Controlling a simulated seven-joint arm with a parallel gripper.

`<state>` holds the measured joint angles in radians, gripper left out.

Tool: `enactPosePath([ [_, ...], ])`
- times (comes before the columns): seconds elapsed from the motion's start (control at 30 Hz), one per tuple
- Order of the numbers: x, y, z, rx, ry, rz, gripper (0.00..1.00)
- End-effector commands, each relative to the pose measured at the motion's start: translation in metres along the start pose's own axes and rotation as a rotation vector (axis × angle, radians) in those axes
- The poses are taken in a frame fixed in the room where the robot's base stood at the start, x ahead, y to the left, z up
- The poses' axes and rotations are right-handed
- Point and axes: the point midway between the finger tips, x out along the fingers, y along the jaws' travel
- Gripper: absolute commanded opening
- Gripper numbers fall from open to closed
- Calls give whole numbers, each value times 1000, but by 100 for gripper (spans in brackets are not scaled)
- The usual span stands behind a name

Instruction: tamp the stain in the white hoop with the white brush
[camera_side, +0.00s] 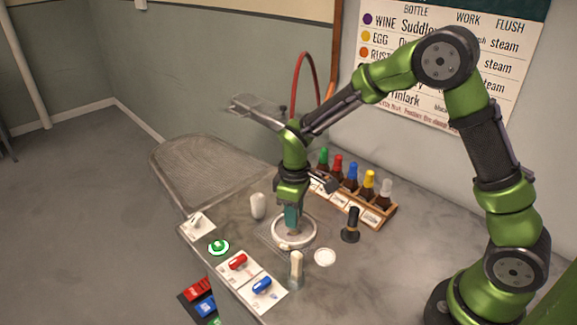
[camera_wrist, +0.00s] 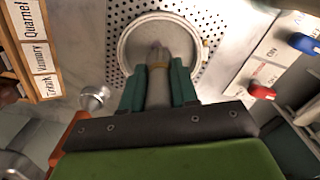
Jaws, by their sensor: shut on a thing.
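The white hoop (camera_side: 313,236) lies on the grey worktop, and in the wrist view its ring (camera_wrist: 121,50) is around pale cloth. My gripper (camera_side: 291,219) points down over the inside of the hoop. In the wrist view its green fingers (camera_wrist: 158,85) are shut on the white brush (camera_wrist: 158,92), which looks greyish in shade and has a tan band. The brush tip is over the hoop's inside; I cannot tell whether it touches the cloth. A dark reddish patch shows under the fingers in the side view, but I cannot make out the stain clearly.
A black-handled tool (camera_side: 351,225), a pale upright tool (camera_side: 296,268), a white disc (camera_side: 325,257) and a white container (camera_side: 258,206) stand close around the hoop. A wooden rack (camera_side: 380,214) of capped bottles is behind. Red (camera_side: 238,262) and blue (camera_side: 262,285) switches are in front.

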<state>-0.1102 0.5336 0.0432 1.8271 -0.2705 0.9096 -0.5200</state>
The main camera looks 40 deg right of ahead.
Motion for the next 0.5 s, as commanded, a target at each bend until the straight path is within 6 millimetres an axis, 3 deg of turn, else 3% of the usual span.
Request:
enactPosePath([
  [0.37,-1,0,0,0,0,0,0],
  [0.5,-11,0,-1,0,3,2,0],
])
